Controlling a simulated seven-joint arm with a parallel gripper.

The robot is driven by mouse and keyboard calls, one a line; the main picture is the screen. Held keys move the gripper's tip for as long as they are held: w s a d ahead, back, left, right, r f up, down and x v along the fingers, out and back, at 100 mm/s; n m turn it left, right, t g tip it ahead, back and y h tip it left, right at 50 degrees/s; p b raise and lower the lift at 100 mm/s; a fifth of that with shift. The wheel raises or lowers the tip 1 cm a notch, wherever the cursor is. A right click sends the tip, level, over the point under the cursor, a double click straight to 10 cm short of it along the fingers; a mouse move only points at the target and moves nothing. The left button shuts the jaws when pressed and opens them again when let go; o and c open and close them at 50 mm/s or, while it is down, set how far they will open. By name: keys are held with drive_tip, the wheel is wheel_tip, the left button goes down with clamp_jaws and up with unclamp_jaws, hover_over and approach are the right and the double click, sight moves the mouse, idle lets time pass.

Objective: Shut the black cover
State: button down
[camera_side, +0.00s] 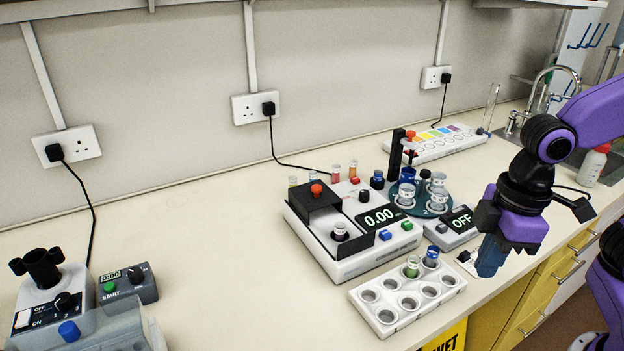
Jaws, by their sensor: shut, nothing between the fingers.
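The black cover (312,208), a box with a red knob on top, sits at the back left of a white instrument (367,262) that has a display reading 0.00. The cover stands open: the dark bay in front of it is exposed, with a small capped vial (340,232) visible in it. My gripper (487,262) is shut and empty, pointing down near the bench's front edge. It is well to the right of the cover and touches nothing that I can make out.
A white rack (384,318) with a green and a blue vial stands in front of the instrument. A small box reading OFF (451,232) and a carousel of jars (425,208) lie between cover and gripper.

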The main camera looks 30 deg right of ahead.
drive_tip(key=w+a+r+m, duration=0.25)
drive_tip(key=w+a, duration=0.45)
drive_tip(key=w, duration=0.4)
wheel_tip(320, 180, up, 3)
drive_tip(key=m+t+y, duration=0.1)
drive_tip(key=m+t, duration=0.2)
drive_tip(key=m, duration=0.1)
hover_over(304, 191)
drive_tip(key=s, duration=0.1)
drive_tip(key=x, duration=0.9)
drive_tip(key=shift+w+d+f, duration=0.15)
drive_tip(key=shift+f, duration=0.25)
drive_tip(key=shift+s+d, duration=0.4)
drive_tip(key=shift+s, duration=0.35)
drive_tip(key=shift+s+d+f, duration=0.1)
drive_tip(key=shift+s+d, duration=0.15)
drive_tip(key=shift+s, duration=0.25)
drive_tip(key=shift+s+d+f, duration=0.1)
drive_tip(key=shift+s+d, duration=0.15)
drive_tip(key=shift+s, duration=0.25)
drive_tip(key=shift+s, duration=0.1)
